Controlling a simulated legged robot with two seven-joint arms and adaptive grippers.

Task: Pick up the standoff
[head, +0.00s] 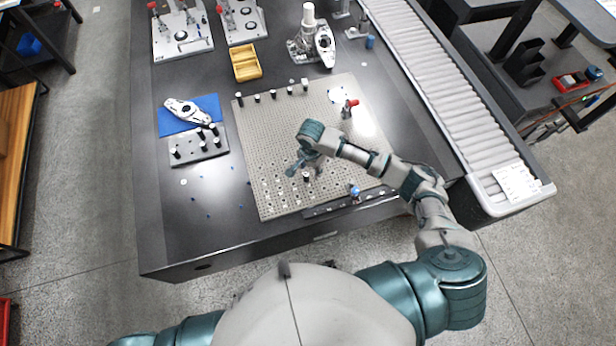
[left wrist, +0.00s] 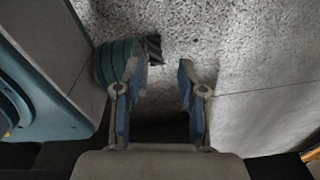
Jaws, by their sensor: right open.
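Small dark standoffs with pale tops stand in several places. One standoff (head: 306,176) stands on the perforated plate (head: 345,140) right beside my right gripper (head: 298,170). That gripper is open and low over the plate's near part; whether its fingers are around the standoff or only beside it I cannot tell. Several more stand in a row near the plate's far edge, such as one standoff (head: 273,94), and others sit on a dark grey block (head: 205,148) left of the plate. My left gripper (left wrist: 158,88) is open and empty above the floor in the left wrist view.
A red-topped clamp (head: 349,107) and a blue-topped piece (head: 355,193) stand on the plate. A blue mat (head: 170,125) with a metal part, a yellow tray (head: 245,62) and fixtures lie around. A roller conveyor (head: 430,80) borders the right. The table's left front is mostly clear.

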